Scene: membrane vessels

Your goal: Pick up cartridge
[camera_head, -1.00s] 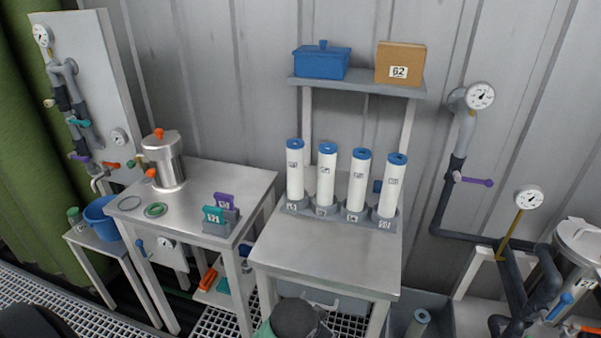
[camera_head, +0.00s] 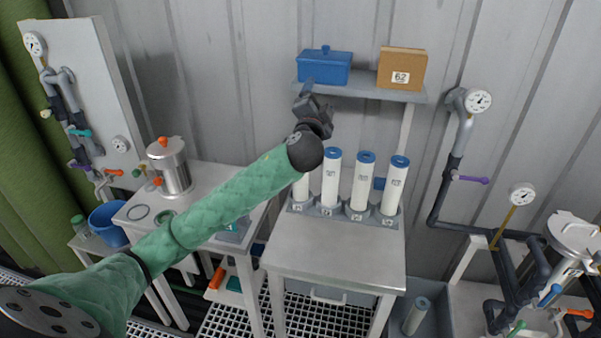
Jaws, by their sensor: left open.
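Several white cartridges with blue caps stand upright in a grey rack at the back of the right table. The leftmost cartridge (camera_head: 301,192) is mostly hidden behind my left arm. The others, a second (camera_head: 331,182), a third (camera_head: 362,185) and the rightmost (camera_head: 394,188), show clearly. Another grey-white cartridge (camera_head: 415,317) leans in a grey bin (camera_head: 438,305) on the floor at the right. My left gripper (camera_head: 307,92) is open and seems empty, pointing up in front of the shelf, above and left of the cartridges. My right gripper is not in view.
A shelf (camera_head: 364,93) above the rack holds a blue box (camera_head: 325,68) and a cardboard box (camera_head: 401,69). The right table's front (camera_head: 335,262) is bare. A steel vessel (camera_head: 170,168) stands on the left table. Pipes with gauges (camera_head: 478,101) line the right side.

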